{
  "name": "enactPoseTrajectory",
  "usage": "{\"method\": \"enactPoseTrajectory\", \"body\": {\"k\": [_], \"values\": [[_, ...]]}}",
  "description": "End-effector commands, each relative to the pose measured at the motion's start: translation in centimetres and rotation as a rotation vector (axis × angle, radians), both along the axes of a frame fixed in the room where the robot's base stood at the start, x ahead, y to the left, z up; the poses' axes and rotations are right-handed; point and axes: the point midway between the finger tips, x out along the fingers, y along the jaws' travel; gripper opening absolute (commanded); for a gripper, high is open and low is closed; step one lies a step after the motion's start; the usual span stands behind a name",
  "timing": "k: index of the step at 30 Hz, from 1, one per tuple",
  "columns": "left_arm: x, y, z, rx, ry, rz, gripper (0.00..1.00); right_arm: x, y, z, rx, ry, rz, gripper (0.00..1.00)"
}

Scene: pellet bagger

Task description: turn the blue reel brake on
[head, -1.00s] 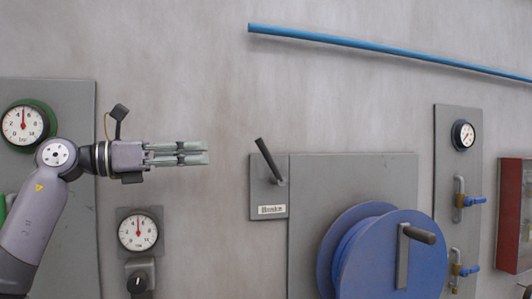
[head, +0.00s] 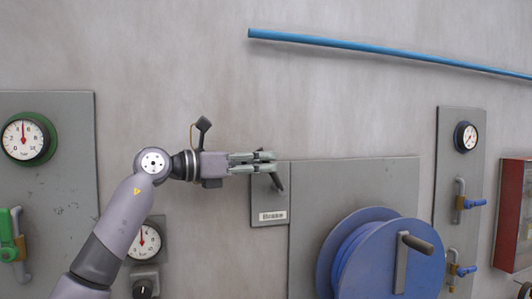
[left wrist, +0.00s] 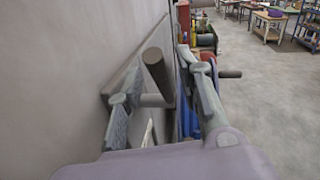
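The brake lever (head: 277,182) is a dark rod on a small grey plate (head: 257,204) labelled "Brake", beside the blue reel (head: 370,255). Its lower end shows below my left gripper (head: 276,161); its upper part is hidden by the fingers. In the left wrist view the lever (left wrist: 157,73) stands between the two spread fingers of my left gripper (left wrist: 163,62), with gaps visible at its sides. The left gripper is open and lies level across the lever. My right gripper is in neither view.
A large grey panel (head: 310,185) carries the reel, whose crank handle (head: 415,243) sticks out. A round gauge (head: 143,241) sits behind my left arm. A green-rimmed gauge (head: 28,138) and green valve (head: 12,237) are at far left. The wall above is clear except for a blue pipe (head: 380,51).

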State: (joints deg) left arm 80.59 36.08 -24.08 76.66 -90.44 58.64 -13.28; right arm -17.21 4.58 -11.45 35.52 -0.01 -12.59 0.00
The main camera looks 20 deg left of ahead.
Motion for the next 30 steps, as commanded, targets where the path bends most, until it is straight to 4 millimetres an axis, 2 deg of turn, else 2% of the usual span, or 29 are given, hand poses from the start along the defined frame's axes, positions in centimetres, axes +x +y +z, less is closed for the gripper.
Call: {"method": "enactPoseTrajectory", "body": {"k": [4, 14, 30], "values": [[0.92, -0.95, 0.10, -0.001, 0.001, 0.000, 0.33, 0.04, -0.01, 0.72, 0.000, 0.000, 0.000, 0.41], [1.16, -1.19, -0.04, 0.000, 0.000, 0.001, 0.33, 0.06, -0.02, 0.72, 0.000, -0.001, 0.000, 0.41], [1.13, -1.16, -0.01, -0.001, -0.001, 0.001, 0.00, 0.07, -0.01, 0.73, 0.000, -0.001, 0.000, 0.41]]}}
